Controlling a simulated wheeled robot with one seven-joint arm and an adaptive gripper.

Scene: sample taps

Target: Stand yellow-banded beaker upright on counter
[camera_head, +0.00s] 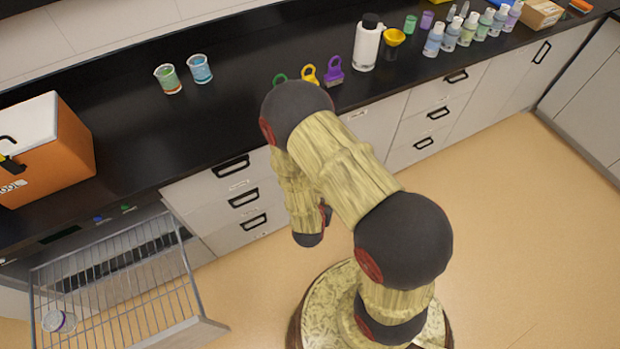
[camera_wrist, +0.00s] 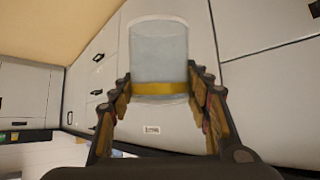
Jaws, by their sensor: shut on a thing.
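The yellow-banded beaker (camera_wrist: 160,52) is a clear cylinder with a yellow band near the end closer to my wrist. It shows in the wrist view between the two fingers of my gripper (camera_wrist: 160,86), which is shut on it around the band. Its wider rim points away from the wrist. Cabinet fronts show behind it, apart from the counter top. In the head view the beaker and my gripper are hidden by my own arm. The dark counter (camera_head: 225,110) runs along the wall there.
An orange box (camera_head: 60,150) is at left. Colored tags, a white bottle (camera_head: 367,45) and several small bottles stand rightward. Clear counter lies left of the tags.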

